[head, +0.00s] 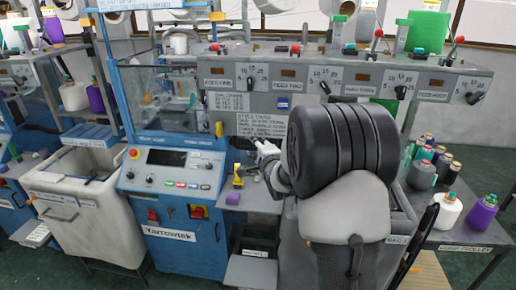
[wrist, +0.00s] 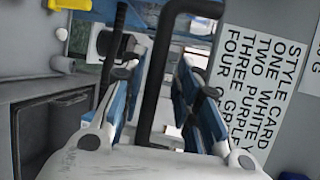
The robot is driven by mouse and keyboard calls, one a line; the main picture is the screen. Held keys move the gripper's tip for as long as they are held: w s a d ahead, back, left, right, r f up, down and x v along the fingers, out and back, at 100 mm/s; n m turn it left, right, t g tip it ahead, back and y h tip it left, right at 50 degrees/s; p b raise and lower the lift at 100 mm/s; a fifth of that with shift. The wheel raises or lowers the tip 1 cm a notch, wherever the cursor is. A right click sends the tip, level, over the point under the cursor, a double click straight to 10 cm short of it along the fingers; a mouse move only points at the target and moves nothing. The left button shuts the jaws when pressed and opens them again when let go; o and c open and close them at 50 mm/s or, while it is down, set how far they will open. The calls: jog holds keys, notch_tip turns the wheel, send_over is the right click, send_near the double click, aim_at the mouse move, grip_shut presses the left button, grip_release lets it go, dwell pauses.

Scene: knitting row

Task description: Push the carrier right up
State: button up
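My gripper (head: 262,148) reaches in at the middle of the head view, in front of the grey panel and beside the blue machine. In the wrist view its two fingers (wrist: 160,75) stand apart. A black bent bar (wrist: 155,90), like a handle, shows between them in the picture; I cannot tell whether they touch it. The bar rises and bends right at the top. I cannot tell for certain whether it belongs to the carrier. My arm hides much of the machine front in the head view.
The style card (head: 265,122) is on the panel, and shows right of the fingers in the wrist view (wrist: 260,90). A blue machine with a control panel (head: 180,170) stands left. A white bin (head: 82,205) stands farther left. A yarn trolley (head: 465,238) with several cones is at right.

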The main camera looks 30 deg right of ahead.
jog(key=shift+r, duration=0.1)
jog(key=shift+s, duration=0.3)
jog(key=v, duration=1.1)
jog(key=shift+s, duration=0.2)
jog(key=shift+a, duration=0.2)
jog(key=s+a+f+n+g+y+b, duration=0.1)
jog(key=s+a+n, duration=0.4)
jog(key=s, duration=0.5)
jog(key=s+a+f+n+g+y+b, duration=0.1)
jog(key=s+a+f+n+g+b, duration=0.3)
jog(key=s+n, duration=0.5)
jog(key=s+a+f+n+g+y+b, duration=0.1)
jog(key=s+a+n+g, duration=0.5)
jog(key=s, duration=0.7)
notch_tip(320, 180, down, 3)
jog(key=shift+s+a+r+n+b, duration=0.1)
jog(key=shift+s+a+n+b, duration=0.1)
jog(key=shift+a+n+b, duration=0.75)
